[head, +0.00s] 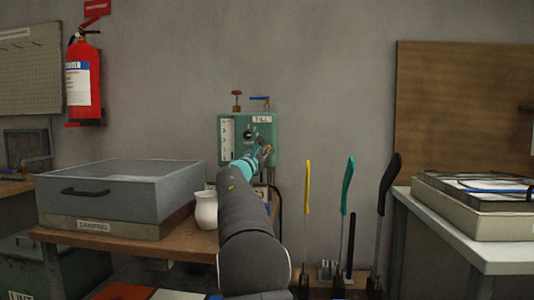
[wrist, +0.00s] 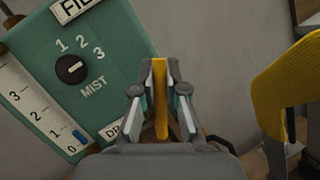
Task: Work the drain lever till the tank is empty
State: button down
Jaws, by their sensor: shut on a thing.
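The green tank unit (head: 233,122) stands against the wall on the wooden bench. Its white level gauge (wrist: 25,100) has a blue mark (wrist: 78,134) low down, below the 1. A partly hidden label starting "DR" (wrist: 109,131) sits at the panel's lower edge. My gripper (wrist: 160,88) is shut on a yellow lever (wrist: 160,110) beside that label, with one finger on each side of it. In the head view my gripper (head: 264,152) is at the unit's lower right, and my arm hides part of the unit.
The panel has a black MIST knob (wrist: 70,68) and a FILL label (head: 262,119). Red (head: 237,94) and blue (head: 260,98) valve handles stand on top. A white jug (head: 205,210) and grey box (head: 120,190) are left; upright handled tools, one yellow (head: 308,185), are right.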

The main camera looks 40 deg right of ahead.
jog(key=c, duration=1.2)
grip_release()
jog(key=v, duration=1.2)
